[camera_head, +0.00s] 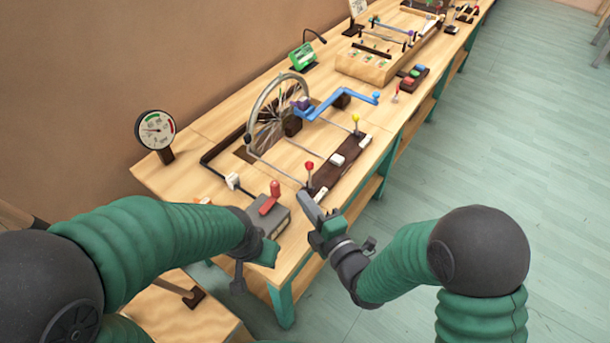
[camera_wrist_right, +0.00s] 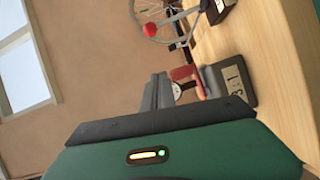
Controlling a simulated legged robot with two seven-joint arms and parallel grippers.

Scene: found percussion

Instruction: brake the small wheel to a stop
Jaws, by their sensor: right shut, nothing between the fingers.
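The spoked wheel (camera_head: 270,117) stands upright in a slot in the wooden bench, with a blue crank (camera_head: 335,102) on its right side. It also shows in part at the top of the wrist view (camera_wrist_right: 146,10). A lever with a red knob (camera_head: 309,166) stands on a dark base nearer me; its knob shows in the wrist view (camera_wrist_right: 150,30). My right gripper (camera_head: 307,199) is shut and empty, just in front of this lever, apart from the wheel. My left gripper (camera_head: 254,262) hangs by the bench's near end; its jaw opening is unclear.
A grey box with a red handle (camera_head: 270,198) sits between my grippers. A yellow-knobbed lever (camera_head: 356,120) stands farther along the dark base (camera_head: 342,160). A dial gauge (camera_head: 155,130) stands at the left edge.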

